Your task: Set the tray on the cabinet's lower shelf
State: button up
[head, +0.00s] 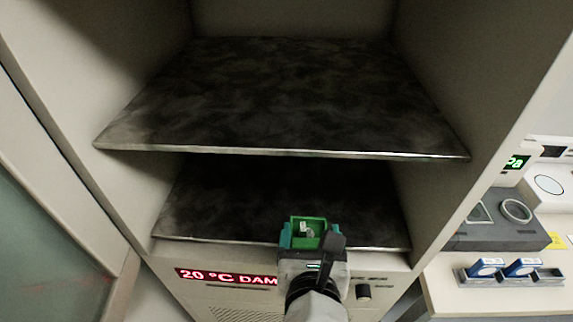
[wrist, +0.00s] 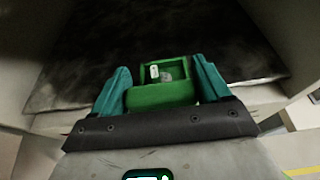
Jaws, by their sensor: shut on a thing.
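A small green tray (head: 309,228) with a small white item in it is held in my gripper (head: 308,236) at the front edge of the cabinet's lower shelf (head: 200,210). In the wrist view the tray (wrist: 160,98) sits between the two teal fingers of my gripper (wrist: 160,90), which touch its sides. The dark lower shelf (wrist: 160,40) lies beyond it. The tray looks level; whether it touches the shelf cannot be told. The upper shelf (head: 280,95) hides the back of the lower shelf in the head view.
The cabinet side walls (head: 455,90) stand left and right of the shelves. Both shelves look bare where visible. A red display (head: 225,277) and a knob (head: 363,292) are on the panel below. At right, a bench holds a grey block (head: 500,232) and a rack (head: 510,278) with blue-and-white items.

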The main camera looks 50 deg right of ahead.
jog(key=w+d, duration=0.3)
jog(key=d, duration=0.1)
jog(key=w+d+p, duration=0.1)
jog(key=w+d, duration=0.2)
jog(key=d, duration=0.1)
jog(key=w+d, duration=0.3)
jog(key=shift+w+d+r, duration=0.1)
jog(key=shift+d, duration=0.3)
jog(key=shift+p+x, duration=0.45)
jog(key=shift+x, duration=1.4)
jog(key=o, duration=1.7)
jog(key=shift+f, duration=0.3)
jog(key=shift+o, duration=0.2)
jog(key=shift+r, duration=0.15)
